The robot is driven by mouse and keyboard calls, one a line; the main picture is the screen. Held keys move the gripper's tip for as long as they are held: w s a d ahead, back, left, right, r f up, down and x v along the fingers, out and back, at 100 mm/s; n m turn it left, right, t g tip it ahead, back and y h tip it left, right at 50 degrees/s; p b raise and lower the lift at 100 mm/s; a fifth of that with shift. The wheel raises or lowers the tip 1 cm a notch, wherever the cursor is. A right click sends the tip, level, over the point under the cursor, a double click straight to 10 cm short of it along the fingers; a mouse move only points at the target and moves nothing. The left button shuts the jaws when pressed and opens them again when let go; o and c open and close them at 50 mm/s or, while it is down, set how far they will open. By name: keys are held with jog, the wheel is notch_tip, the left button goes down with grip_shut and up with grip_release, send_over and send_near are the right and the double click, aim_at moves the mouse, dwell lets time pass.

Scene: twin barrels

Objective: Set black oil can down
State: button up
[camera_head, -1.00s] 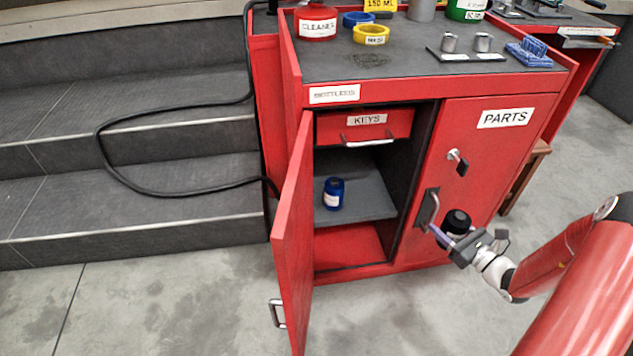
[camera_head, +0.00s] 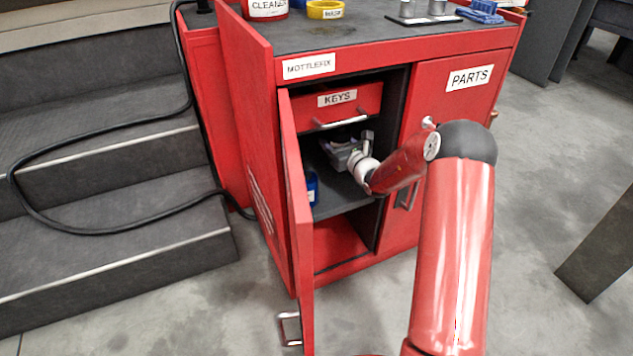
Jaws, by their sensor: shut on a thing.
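My gripper (camera_head: 340,148) is inside the open left compartment of the red cabinet (camera_head: 290,92), above the grey shelf (camera_head: 340,196) and just below the KEYS drawer. It is shut on the black oil can. The can itself is hidden or lost against the dark interior, so I cannot tell whether it touches the shelf. A blue can (camera_head: 312,188) stands on the shelf to the left of my gripper, partly hidden by the open door.
The open red door (camera_head: 298,240) stands out at the left of the compartment. The KEYS drawer (camera_head: 345,104) is just above my gripper. The PARTS door (camera_head: 452,110) is shut on the right. Steps (camera_head: 110,215) with a black hose (camera_head: 100,232) lie left of the cabinet.

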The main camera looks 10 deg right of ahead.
notch_tip(320, 180, down, 9)
jog(key=shift+b, duration=0.35)
jog(key=shift+f+b, duration=0.6)
jog(key=shift+f, duration=0.05)
jog(key=o, duration=1.2)
jog(key=shift+r, duration=0.15)
jog(key=shift+s+r+p, duration=0.15)
jog(key=shift+r+p, duration=0.55)
jog(key=shift+p, duration=0.15)
jog(key=v, duration=1.1)
jog(key=shift+s+d+f, duration=0.2)
jog(key=shift+s+f, duration=0.1)
jog(key=shift+s, duration=0.05)
